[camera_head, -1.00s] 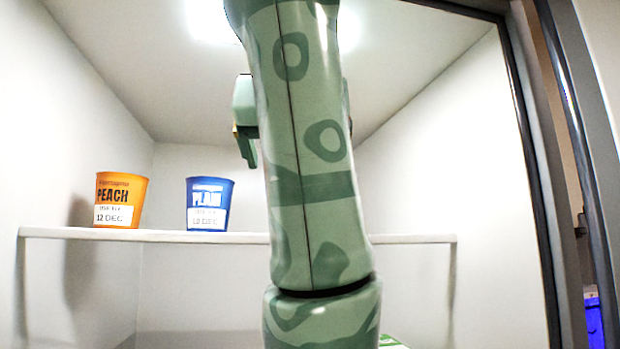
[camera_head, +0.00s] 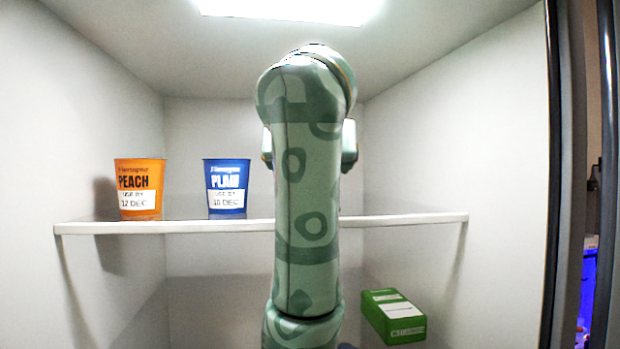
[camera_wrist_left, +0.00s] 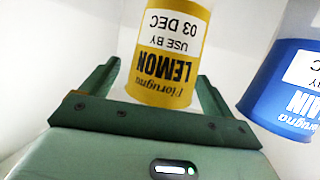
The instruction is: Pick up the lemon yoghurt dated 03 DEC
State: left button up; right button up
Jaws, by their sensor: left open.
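The yellow lemon yoghurt pot (camera_wrist_left: 165,60) shows in the left wrist view, its label upside down in the picture, reading LEMON and USE BY 03 DEC. My left gripper (camera_wrist_left: 157,74) is open, with one finger on each side of the pot and visible gaps; it does not hold it. In the head view my left arm stands in the middle and hides the lemon pot and most of the gripper. My right gripper is in neither view.
On the white shelf (camera_head: 180,227) stand an orange peach pot (camera_head: 139,188) dated 12 DEC and a blue plain pot (camera_head: 227,187). The plain pot is close beside the gripper. A green box (camera_head: 393,316) lies below the shelf at right. The shelf's right end is clear.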

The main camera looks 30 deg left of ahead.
pick_arm(q)
jog(key=shift+w+a+f, duration=0.25)
jog(key=shift+w+a, duration=0.15)
jog(key=shift+w, duration=0.15)
jog(key=shift+d, duration=0.15)
jog(key=shift+c, duration=0.3)
jog(key=c, duration=1.1)
jog(key=shift+s+r, duration=0.1)
